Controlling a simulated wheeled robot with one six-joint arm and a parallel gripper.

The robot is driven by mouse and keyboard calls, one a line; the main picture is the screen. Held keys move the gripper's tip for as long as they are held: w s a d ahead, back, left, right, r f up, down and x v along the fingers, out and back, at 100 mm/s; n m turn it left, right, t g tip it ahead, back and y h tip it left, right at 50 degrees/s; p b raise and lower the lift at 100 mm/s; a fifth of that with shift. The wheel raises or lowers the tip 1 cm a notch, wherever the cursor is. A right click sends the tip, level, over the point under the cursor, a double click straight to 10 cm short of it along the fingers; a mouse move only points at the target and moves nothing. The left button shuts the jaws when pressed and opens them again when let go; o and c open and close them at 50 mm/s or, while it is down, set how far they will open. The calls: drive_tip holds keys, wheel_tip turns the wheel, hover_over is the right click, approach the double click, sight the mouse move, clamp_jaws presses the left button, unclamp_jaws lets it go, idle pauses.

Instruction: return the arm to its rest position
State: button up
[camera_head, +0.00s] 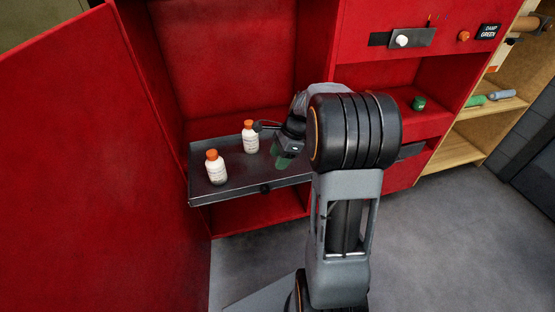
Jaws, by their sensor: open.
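My arm reaches forward over the dark pull-out tray (230,183) of the red cabinet. My gripper (265,126) is at the arm's far end, above the tray and just right of a white bottle with an orange cap (250,141). The gripper is open, with no object seen between its fingers. I cannot tell whether it touches the bottle. A second white bottle with an orange cap (215,170) stands upright at the tray's front left. A green object (282,160) shows below the gripper, partly hidden by it.
A red cabinet door (95,170) stands open on the left. A red shelf (420,122) to the right holds a small green object (418,103). A wooden shelf unit (465,145) stands farther right. Grey floor (455,245) is clear at the lower right.

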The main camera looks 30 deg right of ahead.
idle(0.4)
drive_tip(key=s+a+r+n+t+h+p, duration=0.1)
drive_tip(key=s+a+r+n, duration=0.4)
drive_tip(key=n, duration=0.5)
drive_tip(key=s+a+r+n+t+h+p, duration=0.1)
drive_tip(key=s+a+r+n+h+p, duration=0.2)
drive_tip(key=s+n, duration=0.7)
wheel_tip(320, 180, up, 2)
drive_tip(key=a, duration=0.3)
drive_tip(key=shift+r+t+h+p, duration=0.2)
drive_tip(key=shift+t+h+p, duration=0.1)
drive_tip(key=shift+t+p, duration=0.1)
